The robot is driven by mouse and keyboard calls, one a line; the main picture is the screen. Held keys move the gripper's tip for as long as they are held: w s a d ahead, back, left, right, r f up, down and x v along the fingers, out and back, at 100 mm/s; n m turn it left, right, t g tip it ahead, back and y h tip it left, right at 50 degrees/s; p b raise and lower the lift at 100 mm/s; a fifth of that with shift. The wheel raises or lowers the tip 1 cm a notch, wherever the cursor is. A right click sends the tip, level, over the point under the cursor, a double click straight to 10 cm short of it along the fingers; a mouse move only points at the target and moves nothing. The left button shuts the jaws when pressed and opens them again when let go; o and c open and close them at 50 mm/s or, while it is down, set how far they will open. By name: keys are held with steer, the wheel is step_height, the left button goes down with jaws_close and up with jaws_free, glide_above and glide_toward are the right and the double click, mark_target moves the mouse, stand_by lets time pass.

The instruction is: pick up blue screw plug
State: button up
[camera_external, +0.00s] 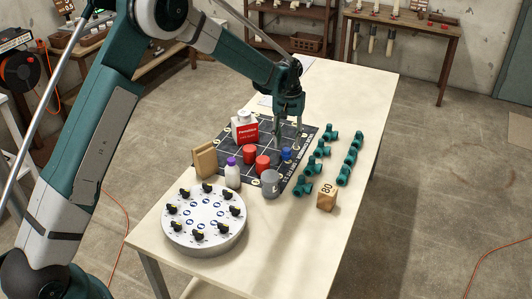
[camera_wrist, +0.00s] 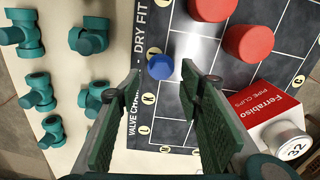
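The blue screw plug (camera_external: 286,154) is a small blue piece on the dark dry-fit mat (camera_external: 222,146), near the mat's right side. My gripper (camera_external: 289,140) points down over the mat, just above the plug. In the wrist view my gripper (camera_wrist: 162,78) is open, with green fingers apart and nothing held. The fingers do not seem to touch the plug.
Two red caps (camera_external: 262,164) and a white-and-red pipe clips box (camera_external: 244,127) stand left of the plug. A grey cup (camera_external: 270,184) is in front. Several teal fittings (camera_external: 317,167) lie to the right. A round valve board (camera_external: 205,245) sits at the table's near end.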

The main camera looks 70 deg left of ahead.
mark_target(287, 149)
steer(key=shift+f, duration=0.15)
steer(key=shift+s+f, duration=0.1)
steer(key=shift+f, duration=2.35)
steer(key=c, duration=0.6)
